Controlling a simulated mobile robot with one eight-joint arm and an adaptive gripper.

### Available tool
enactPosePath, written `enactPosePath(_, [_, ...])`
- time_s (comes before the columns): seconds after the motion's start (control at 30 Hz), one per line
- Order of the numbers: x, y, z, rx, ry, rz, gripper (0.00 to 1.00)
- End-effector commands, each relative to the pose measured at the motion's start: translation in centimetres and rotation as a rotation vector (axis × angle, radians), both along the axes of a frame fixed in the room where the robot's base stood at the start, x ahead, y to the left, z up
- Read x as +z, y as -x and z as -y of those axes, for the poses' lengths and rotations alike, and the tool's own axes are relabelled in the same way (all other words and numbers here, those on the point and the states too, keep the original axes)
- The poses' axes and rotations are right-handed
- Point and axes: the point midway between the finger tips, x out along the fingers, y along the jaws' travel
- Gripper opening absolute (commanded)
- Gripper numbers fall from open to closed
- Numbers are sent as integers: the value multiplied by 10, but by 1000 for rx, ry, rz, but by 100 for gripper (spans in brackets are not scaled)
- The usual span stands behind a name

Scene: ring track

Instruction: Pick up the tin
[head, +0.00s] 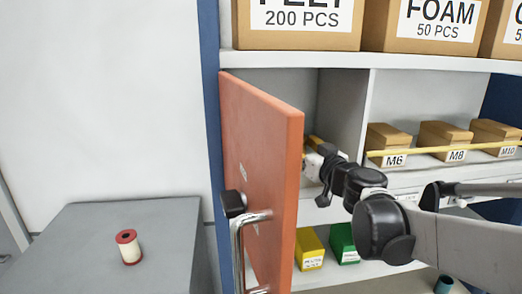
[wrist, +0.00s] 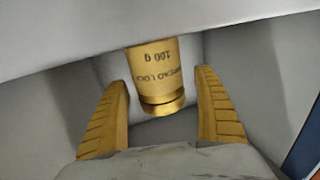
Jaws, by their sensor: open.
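The tin (wrist: 155,75) is a gold cylinder, printed upside down in the wrist view with "100 g" and what reads as thread lock. It stands in a grey cupboard compartment. My gripper (wrist: 163,90) is open, with one yellow finger on each side of the tin and a visible gap on both sides. I cannot tell how deep the tin lies between the fingers. In the head view my gripper (head: 313,148) reaches into the compartment behind the open orange door (head: 265,170). The door hides the tin and part of the fingers there.
A pale shelf edge (wrist: 90,35) crosses the top of the wrist view. Brown boxes marked M6 (head: 389,146) and M8 stand right of a divider. Yellow (head: 309,249) and green boxes sit below. A red-ended spool (head: 129,247) stands on a grey cabinet (head: 75,250).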

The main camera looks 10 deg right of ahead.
Motion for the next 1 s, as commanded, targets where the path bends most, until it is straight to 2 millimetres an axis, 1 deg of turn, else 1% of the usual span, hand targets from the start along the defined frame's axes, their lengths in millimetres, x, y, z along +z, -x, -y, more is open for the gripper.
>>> enactPosePath(0.07, [0, 0, 0, 0, 0, 0, 80])
enactPosePath(0.1, [0, 0, 0, 0, 0, 0, 68])
enactPosePath(0.17, [0, 0, 0, 0, 0, 0, 50])
enactPosePath(0.2, [0, 0, 0, 0, 0, 0, 38])
enactPosePath(0.27, [0, 0, 0, 0, 0, 0, 19])
enactPosePath(0.3, [0, 0, 0, 0, 0, 0, 16])
enactPosePath(0.53, [1, 0, 0, 0, 0, 0, 16])
enactPosePath(0.67, [6, 0, 0, 0, 0, 0, 16])
enactPosePath(0.77, [18, 0, 0, 0, 0, 0, 16])
enactPosePath(0.87, [36, 0, 0, 0, 0, 0, 16])
enactPosePath(1.0, [66, 0, 0, 0, 0, 0, 16])
